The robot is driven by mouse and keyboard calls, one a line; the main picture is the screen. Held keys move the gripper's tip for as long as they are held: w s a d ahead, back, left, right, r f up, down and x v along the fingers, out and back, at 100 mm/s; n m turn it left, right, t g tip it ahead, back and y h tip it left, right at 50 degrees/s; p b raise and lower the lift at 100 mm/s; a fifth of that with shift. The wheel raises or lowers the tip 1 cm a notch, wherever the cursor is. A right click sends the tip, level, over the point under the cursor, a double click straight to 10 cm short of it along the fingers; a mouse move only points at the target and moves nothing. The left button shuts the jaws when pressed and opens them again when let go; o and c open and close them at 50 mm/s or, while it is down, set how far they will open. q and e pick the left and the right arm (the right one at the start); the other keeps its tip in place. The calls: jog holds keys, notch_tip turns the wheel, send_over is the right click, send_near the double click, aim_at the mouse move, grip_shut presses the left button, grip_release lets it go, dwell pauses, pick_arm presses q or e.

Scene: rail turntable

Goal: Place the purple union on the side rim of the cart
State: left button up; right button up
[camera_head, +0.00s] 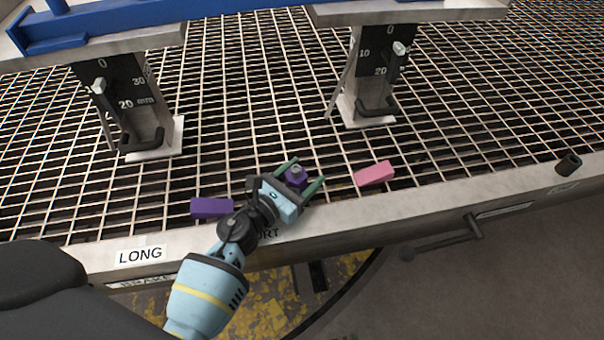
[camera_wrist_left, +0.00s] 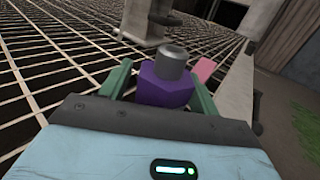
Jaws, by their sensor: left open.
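The purple union (camera_head: 296,176) is a small purple block with a grey metal cylinder on top. It stands on the grating near the cart's front edge. My left gripper (camera_head: 306,172) is open, with its green fingers on either side of the union. In the left wrist view the union (camera_wrist_left: 164,86) stands upright between the two fingers (camera_wrist_left: 160,88), and small gaps show beside it. The side rim (camera_head: 400,215) is the flat grey metal strip along the front of the cart. My right gripper is not in view.
A purple block (camera_head: 211,208) lies left of the gripper, and a pink block (camera_head: 374,173) lies right of it. Two upright gauge stands (camera_head: 160,135) (camera_head: 375,112) rise behind. A dark cylinder (camera_head: 568,164) sits at the rim's right end. The rim's middle right is clear.

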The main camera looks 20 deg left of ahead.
pick_arm(q)
jog(key=shift+r, duration=0.3)
jog(key=p+v, duration=0.1)
jog(key=v, duration=1.1)
jog(key=shift+p, duration=0.3)
